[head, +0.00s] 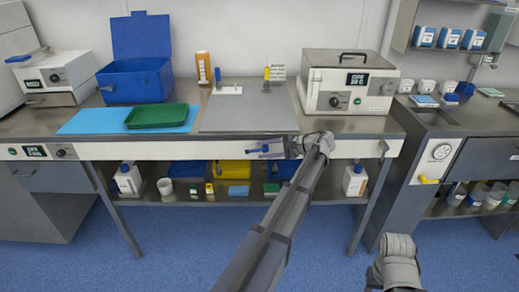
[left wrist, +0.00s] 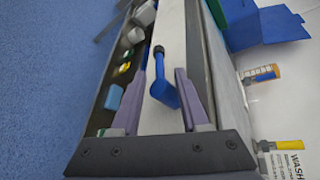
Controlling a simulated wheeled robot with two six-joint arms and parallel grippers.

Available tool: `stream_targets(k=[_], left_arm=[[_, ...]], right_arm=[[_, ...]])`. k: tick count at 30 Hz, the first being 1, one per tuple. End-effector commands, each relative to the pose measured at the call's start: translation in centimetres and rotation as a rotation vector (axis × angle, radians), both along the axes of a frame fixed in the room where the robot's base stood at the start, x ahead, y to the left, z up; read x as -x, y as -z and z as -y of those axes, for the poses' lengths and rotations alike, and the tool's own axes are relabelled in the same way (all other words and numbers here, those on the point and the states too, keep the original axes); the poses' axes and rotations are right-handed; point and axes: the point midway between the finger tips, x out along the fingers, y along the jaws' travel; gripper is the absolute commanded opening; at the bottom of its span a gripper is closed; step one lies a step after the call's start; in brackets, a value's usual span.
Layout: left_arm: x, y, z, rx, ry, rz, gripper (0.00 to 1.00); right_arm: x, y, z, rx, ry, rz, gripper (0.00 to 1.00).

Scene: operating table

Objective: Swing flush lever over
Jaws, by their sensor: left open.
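A blue lever (left wrist: 165,94) with a dark pivot end stands out from the pale front panel of the table; I take it for the flush lever, though no label on it is readable. In the head view the blue lever (head: 265,148) is small and partly covered by my left gripper (head: 268,150). In the left wrist view the left gripper (left wrist: 163,68) is open, with one grey-purple finger on each side of the lever. Whether either finger touches it, I cannot tell.
Above the panel is a grey work plate (head: 245,112), with a yellow-handled lever (head: 267,74) at its back. A white device (head: 347,85) stands to the right, a green tray (head: 157,116) to the left. A lower shelf holds bins and bottles.

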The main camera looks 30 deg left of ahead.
Motion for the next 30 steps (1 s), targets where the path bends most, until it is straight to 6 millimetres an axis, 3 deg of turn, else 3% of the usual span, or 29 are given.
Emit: stream_targets(k=[3, 10, 30], left_arm=[[-0.6, -1.1, 2.0, 0.0, 0.003, 0.0, 0.45], [-1.2, -1.8, 4.3, 0.001, 0.002, 0.001, 0.45], [-0.8, -1.5, 5.3, 0.016, 0.007, 0.007, 0.45]], right_arm=[[0.0, -1.1, 0.0, 0.0, 0.0, 0.0, 0.5], [0.0, -1.8, 0.0, 0.0, 0.0, 0.0, 0.5], [0.0, -1.9, 0.0, 0.0, 0.0, 0.0, 0.5]])
